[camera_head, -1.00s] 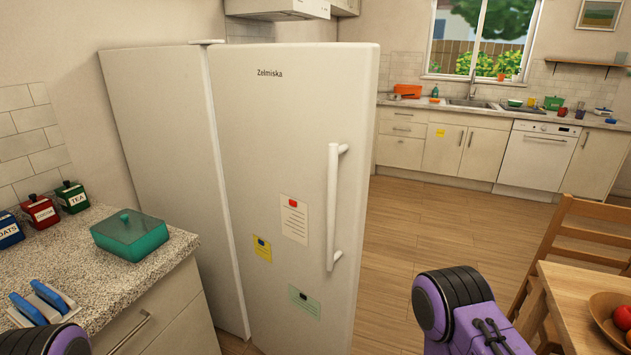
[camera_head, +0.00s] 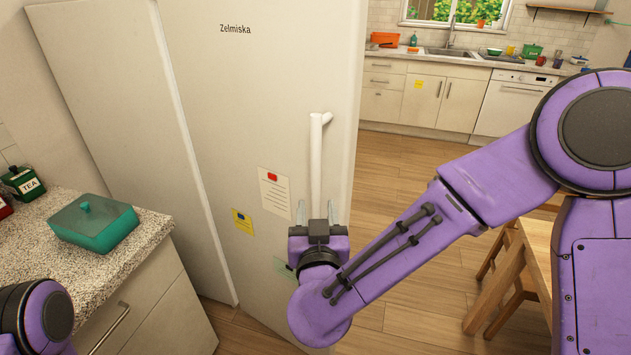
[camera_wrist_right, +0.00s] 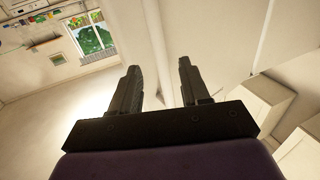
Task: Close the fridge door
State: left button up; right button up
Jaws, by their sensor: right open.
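The white fridge door (camera_head: 260,110) faces me, marked "Zelmiska", its plain fridge side (camera_head: 110,120) to the left. I see no interior, and how far the door is open cannot be told. An upright white bar handle (camera_head: 316,155) sits near the door's right edge. My right gripper (camera_head: 317,211) is open at the handle's lower part, fingers pointing up on either side of it in the head view; contact cannot be told. The right wrist view shows the two dark fingers (camera_wrist_right: 158,70) apart. My left arm shows at the lower left, its gripper out of frame.
A granite counter (camera_head: 25,250) with a teal lidded dish (camera_head: 92,222) stands left of the fridge. Notes are stuck to the door. A wooden table (camera_head: 535,250) stands at the right beyond my right arm. Wooden floor (camera_head: 410,210) lies open beyond the door.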

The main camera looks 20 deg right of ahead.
aim_at(317, 187)
jog(key=p+x, duration=0.2)
jog(key=x, duration=0.6)
jog(key=shift+w+d, duration=0.15)
jog(key=shift+w, duration=0.05)
jog(key=shift+w+d+f, duration=0.1)
jog(key=shift+w+f, duration=0.05)
jog(key=shift+w, duration=0.25)
jog(key=shift+s, duration=0.1)
grip_shut()
